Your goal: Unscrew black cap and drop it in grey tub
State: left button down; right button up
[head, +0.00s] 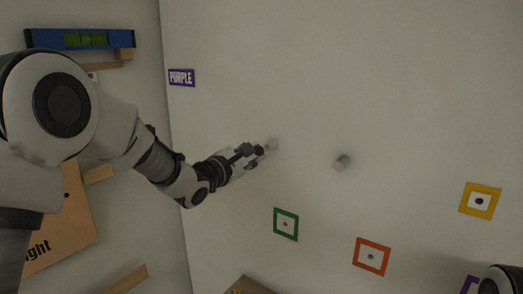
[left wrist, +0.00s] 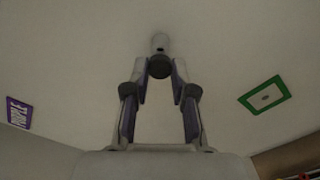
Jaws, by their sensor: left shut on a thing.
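My left gripper (head: 260,150) reaches in from the left, close to the pale wall. In the left wrist view its two fingers (left wrist: 160,78) close on a dark round cap (left wrist: 159,67). A pale grey stub (left wrist: 160,42) on the wall shows just beyond the cap, and in the head view it shows (head: 271,144) at the fingertips. I cannot tell whether the cap touches the stub. A second grey stub (head: 343,162) stands out from the wall to the right. I see no grey tub. My right gripper is not in view.
Green (head: 286,224), orange (head: 371,256) and yellow (head: 480,201) square frames are on the wall lower right. A purple sign (head: 181,77) is upper left. A blue level (head: 80,39) and a cardboard box (head: 65,215) are at left. The wall around the stubs is clear.

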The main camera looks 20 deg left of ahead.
pick_arm(q)
jog(key=shift+v, duration=1.45)
jog(key=shift+v, duration=1)
dwell(0.5)
